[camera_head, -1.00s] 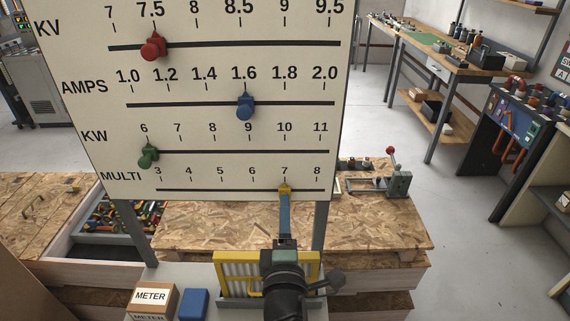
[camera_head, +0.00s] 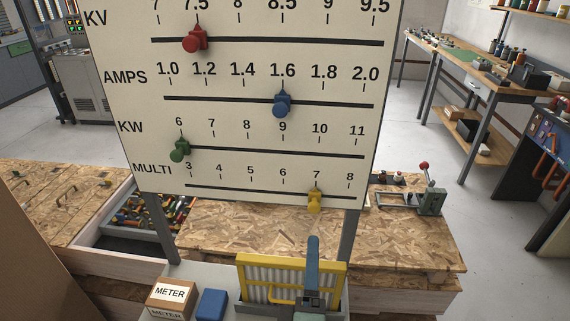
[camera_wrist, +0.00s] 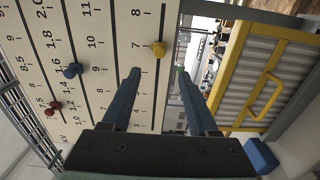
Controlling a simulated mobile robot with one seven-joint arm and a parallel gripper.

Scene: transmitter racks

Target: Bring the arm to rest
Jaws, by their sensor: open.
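My gripper (camera_head: 313,245) is low in front of the slider board (camera_head: 255,120), below its bottom edge in the head view. In the wrist view my gripper (camera_wrist: 157,72) has its two blue fingers apart with nothing between them. The yellow MULTI slider (camera_head: 315,201) sits at about 7, above and apart from the fingers; it also shows in the wrist view (camera_wrist: 158,49). The red KV slider (camera_head: 195,40) is near 7.5, the blue AMPS slider (camera_head: 282,104) at 1.6, and the green KW slider (camera_head: 180,149) at 6.
A yellow-framed filter panel (camera_head: 260,295) stands close beside my gripper. A METER box (camera_head: 171,298) and a blue block (camera_head: 211,305) lie to the left. Wooden crates (camera_head: 420,240) stand behind the board. A workbench (camera_head: 470,65) is at the back right.

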